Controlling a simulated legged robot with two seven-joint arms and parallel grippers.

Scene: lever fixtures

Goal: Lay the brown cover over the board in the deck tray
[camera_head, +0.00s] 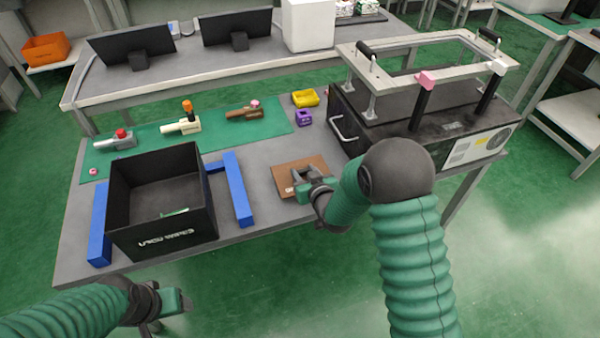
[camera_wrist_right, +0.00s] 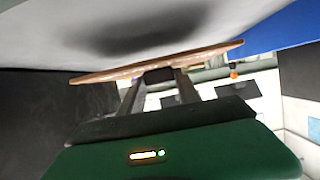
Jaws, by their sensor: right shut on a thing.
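The brown cover (camera_head: 287,172) is a flat, thin panel at the front middle of the grey table. My right gripper (camera_head: 303,176) is shut on its near edge; the wrist view shows the cover (camera_wrist_right: 205,54) nearly edge-on at the right fingertips (camera_wrist_right: 158,76). Whether the cover touches the table is unclear. The black open tray (camera_head: 120,195) stands left of it, with white lettering on its front wall. A small green piece of the board (camera_head: 175,212) shows on its floor; the rest is hard to make out. My left gripper (camera_head: 172,302) is at the lower left, in front of the table, its jaws unclear.
Blue rails (camera_head: 238,190) flank the tray, one between it and the cover. A green mat (camera_head: 215,130) with lever fixtures lies behind. A purple block (camera_head: 304,117) and yellow bin (camera_head: 305,98) stand behind the cover. A large black case (camera_head: 400,125) with a raised frame stands right.

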